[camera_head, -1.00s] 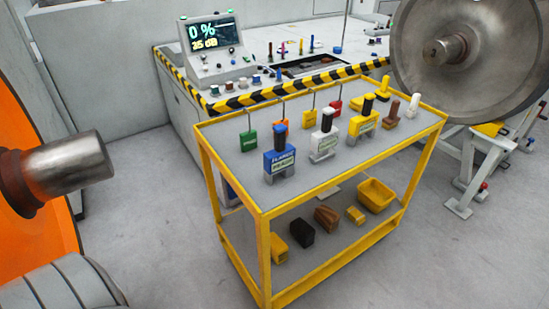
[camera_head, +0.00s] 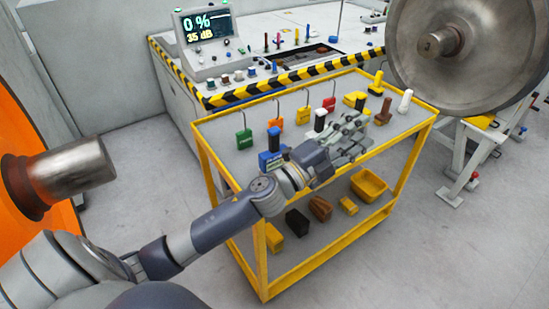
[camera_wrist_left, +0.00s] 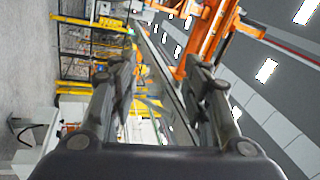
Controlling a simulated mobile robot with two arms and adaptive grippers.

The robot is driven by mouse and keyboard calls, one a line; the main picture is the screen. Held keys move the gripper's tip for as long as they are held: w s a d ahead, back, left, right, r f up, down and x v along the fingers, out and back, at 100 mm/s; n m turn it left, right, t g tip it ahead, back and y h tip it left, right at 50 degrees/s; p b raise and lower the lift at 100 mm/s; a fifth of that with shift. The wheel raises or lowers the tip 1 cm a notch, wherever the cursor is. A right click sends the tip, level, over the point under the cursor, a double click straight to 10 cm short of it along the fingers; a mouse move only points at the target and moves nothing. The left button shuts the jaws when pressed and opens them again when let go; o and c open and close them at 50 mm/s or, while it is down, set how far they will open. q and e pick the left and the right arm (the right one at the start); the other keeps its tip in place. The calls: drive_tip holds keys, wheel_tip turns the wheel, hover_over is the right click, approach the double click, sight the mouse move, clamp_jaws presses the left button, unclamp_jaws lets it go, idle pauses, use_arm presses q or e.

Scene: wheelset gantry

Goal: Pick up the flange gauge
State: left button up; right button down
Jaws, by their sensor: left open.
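The blue block (camera_head: 267,161) with a dark blue handle stands on the upper shelf of the yellow cart; its label seems to begin with "FLANGE", so I take it as the flange gauge. My left forearm and wrist hide its lower right part in the head view. My left gripper (camera_head: 366,134) is open and lies to the right of the blue block, over the right part of the cart. It covers most of a white block with a black handle (camera_head: 320,119). The left wrist view shows the two fingers (camera_wrist_left: 160,85) apart, with nothing between them. My right gripper is not in view.
The yellow cart (camera_head: 230,224) has green, orange and red tags (camera_head: 244,139) on hooks, and a yellow T-shaped piece (camera_head: 376,83). Its lower shelf holds several blocks and a yellow bin (camera_head: 368,186). A large steel wheel (camera_head: 475,75) hangs close at the right.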

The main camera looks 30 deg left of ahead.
use_arm(q)
drive_tip(key=d+r+m+g+h, duration=0.45)
drive_tip(key=m+g+h, duration=0.2)
drive_tip(key=m, duration=0.55)
drive_tip(key=m+g+y, duration=0.8)
drive_tip(key=g+y, duration=0.1)
drive_tip(key=y, duration=0.5)
approach(272, 131)
drive_tip(key=f, duration=0.2)
drive_tip(key=shift+h, duration=0.25)
drive_tip(key=p+x, duration=0.1)
drive_tip(key=x, duration=0.3)
drive_tip(key=shift+w+f+p, duration=0.15)
drive_tip(key=shift+w+p, duration=0.05)
drive_tip(key=shift+p, duration=0.15)
drive_tip(key=p+x, duration=0.2)
drive_tip(key=x, duration=0.3)
drive_tip(key=shift+w+f, duration=0.25)
drive_tip(key=shift+f, duration=0.25)
drive_tip(key=shift+r, duration=0.15)
clamp_jaws()
